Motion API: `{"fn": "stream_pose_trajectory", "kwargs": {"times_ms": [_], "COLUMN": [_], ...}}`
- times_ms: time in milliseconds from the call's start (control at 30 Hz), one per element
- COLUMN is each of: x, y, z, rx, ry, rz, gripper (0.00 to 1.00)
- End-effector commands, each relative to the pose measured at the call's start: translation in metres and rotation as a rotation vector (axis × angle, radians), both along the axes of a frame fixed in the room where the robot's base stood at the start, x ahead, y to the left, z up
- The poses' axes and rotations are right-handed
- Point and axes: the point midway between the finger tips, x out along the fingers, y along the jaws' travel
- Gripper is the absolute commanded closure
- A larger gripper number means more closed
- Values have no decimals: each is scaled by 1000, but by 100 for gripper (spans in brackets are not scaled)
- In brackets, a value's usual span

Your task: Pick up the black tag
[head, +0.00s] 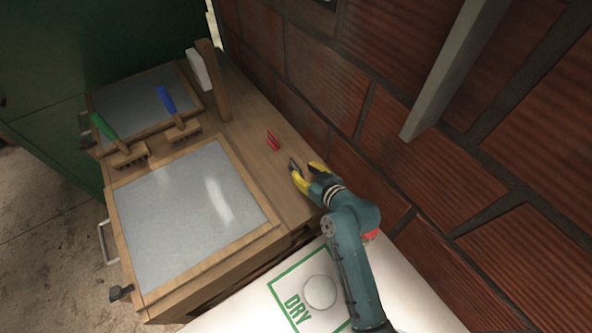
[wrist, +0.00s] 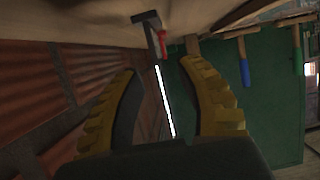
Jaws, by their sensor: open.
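The black tag (head: 295,165) appears as a small dark piece standing on the wooden bench top, just off my fingertips in the head view. In the wrist view the tag (wrist: 149,33) looks dark grey and lies ahead of the gap between my fingers, apart from both. My gripper (head: 302,171) has yellow fingers, open and empty, low over the bench by the brick wall. In the wrist view my gripper (wrist: 160,70) has its fingers spread on both sides. A red tag (head: 272,139) stands beyond the black one; its red (wrist: 161,43) shows beside it in the wrist view.
The brick wall (head: 395,150) runs close along the right. Left are a framed grey panel (head: 185,215), a green-handled brush (head: 105,127) and a blue-handled brush (head: 167,100). A wooden post (head: 213,80) stands behind. A white surface marked DRY (head: 255,320) is in front.

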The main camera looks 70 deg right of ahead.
Motion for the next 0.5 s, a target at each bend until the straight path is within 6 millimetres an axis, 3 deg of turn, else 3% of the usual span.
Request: {"fn": "stream_pose_trajectory", "kwargs": {"times_ms": [300, 500], "x": [36, 39], "y": [-26, -28], "z": [-20, -21], "rx": [-1, 0], "ry": [1, 1], "rz": [0, 0], "gripper": [63, 63]}}
